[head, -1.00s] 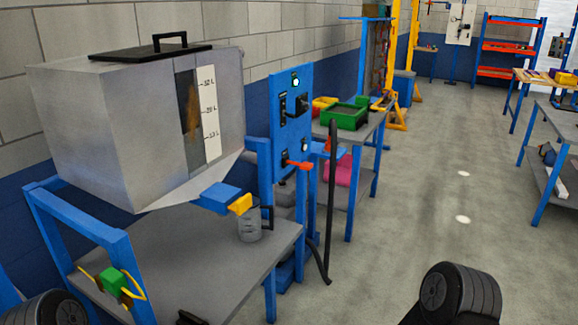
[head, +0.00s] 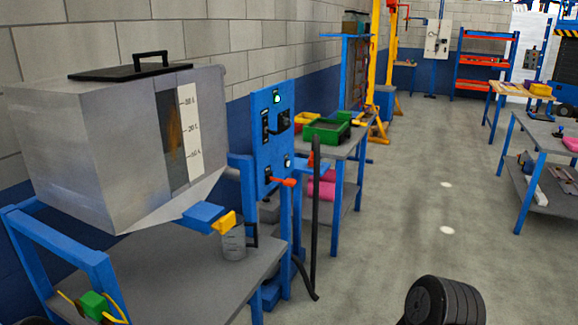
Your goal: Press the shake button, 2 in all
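A blue control panel (head: 272,145) stands upright at the right end of the hopper table. It carries a lit green-white lamp (head: 277,98), dark switches (head: 265,125) and a red lever (head: 289,182). A green block with yellow strips (head: 93,305) sits low on the table frame at the lower left. No label for the shake button is readable, so I cannot tell which part it is. A grey hopper (head: 90,150) with a level scale stands beside the panel. Neither of my grippers shows; a black part of my arm is at the bottom right.
A black hose (head: 314,210) hangs right of the panel. A farther bench holds a green bin (head: 326,131). The floor to the right is free.

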